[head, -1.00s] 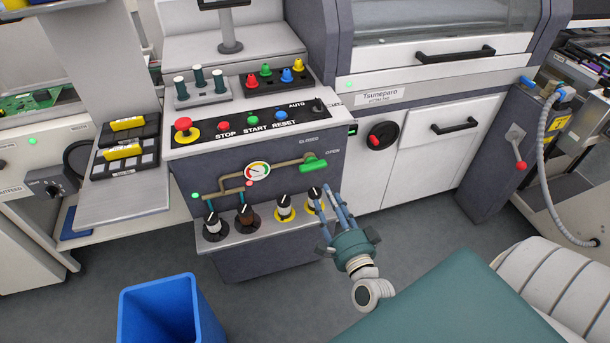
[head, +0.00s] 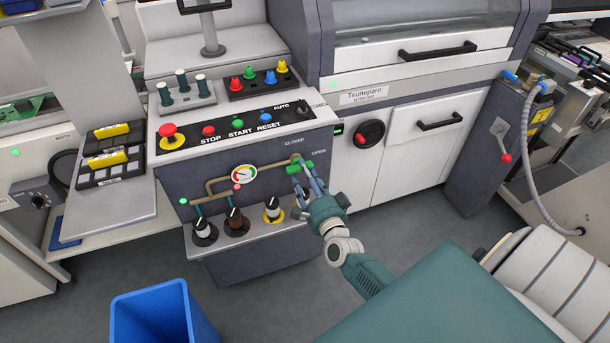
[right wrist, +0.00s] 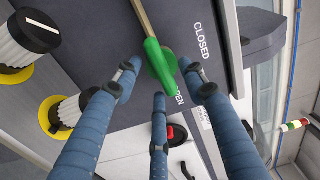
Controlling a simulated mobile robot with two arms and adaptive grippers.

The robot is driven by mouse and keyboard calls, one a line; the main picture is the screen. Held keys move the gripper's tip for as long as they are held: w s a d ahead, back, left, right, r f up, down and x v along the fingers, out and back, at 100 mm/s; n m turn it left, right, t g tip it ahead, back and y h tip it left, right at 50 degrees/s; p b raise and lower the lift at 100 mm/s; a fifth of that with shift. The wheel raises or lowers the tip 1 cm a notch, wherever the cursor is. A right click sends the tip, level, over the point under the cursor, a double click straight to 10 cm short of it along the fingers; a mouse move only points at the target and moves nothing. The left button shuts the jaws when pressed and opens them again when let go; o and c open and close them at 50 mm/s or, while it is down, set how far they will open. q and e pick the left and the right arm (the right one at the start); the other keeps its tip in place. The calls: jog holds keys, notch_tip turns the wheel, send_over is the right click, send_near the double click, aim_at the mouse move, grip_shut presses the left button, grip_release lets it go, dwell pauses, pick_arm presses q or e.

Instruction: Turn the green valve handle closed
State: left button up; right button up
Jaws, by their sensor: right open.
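The green valve handle (head: 297,170) is at the right end of a brass pipe on the dark front panel, below the CLOSED label and beside the OPEN label. In the right wrist view the handle (right wrist: 160,62) lies roughly in line with the pipe, its free end by the partly hidden OPEN label. My right gripper (head: 306,181) is open just in front of the handle. In the wrist view its blue fingers (right wrist: 160,80) are spread around the handle, one on each side and one below. I cannot tell whether they touch it. My left gripper is not in view.
A ledge with several knobs (head: 272,209) juts out below the pipe. Above the panel are a red emergency button (head: 169,133) and coloured push buttons. A white cabinet with a round black-and-red knob (head: 370,132) stands right. A blue bin (head: 150,315) is on the floor.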

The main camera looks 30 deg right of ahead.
jog(key=c, duration=0.8)
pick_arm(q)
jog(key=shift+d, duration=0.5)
pick_arm(e)
grip_shut()
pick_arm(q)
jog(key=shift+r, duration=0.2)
pick_arm(e)
jog(key=shift+n, duration=0.4)
jog(key=n+p, duration=0.1)
jog(key=n, duration=0.1)
jog(key=shift+r+n, duration=0.1)
jog(key=shift+n, duration=0.3)
jog(key=n+p, duration=0.2)
jog(key=n, duration=0.2)
jog(key=shift+r, duration=0.1)
jog(key=n+p, duration=0.1)
jog(key=n, duration=0.4)
jog(key=shift+r, duration=0.1)
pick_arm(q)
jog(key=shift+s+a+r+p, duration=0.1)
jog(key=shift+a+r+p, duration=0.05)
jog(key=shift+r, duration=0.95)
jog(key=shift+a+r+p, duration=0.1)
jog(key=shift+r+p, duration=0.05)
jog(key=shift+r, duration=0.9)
pick_arm(e)
jog(key=shift+n, duration=2.3)
jog(key=shift+s, duration=0.1)
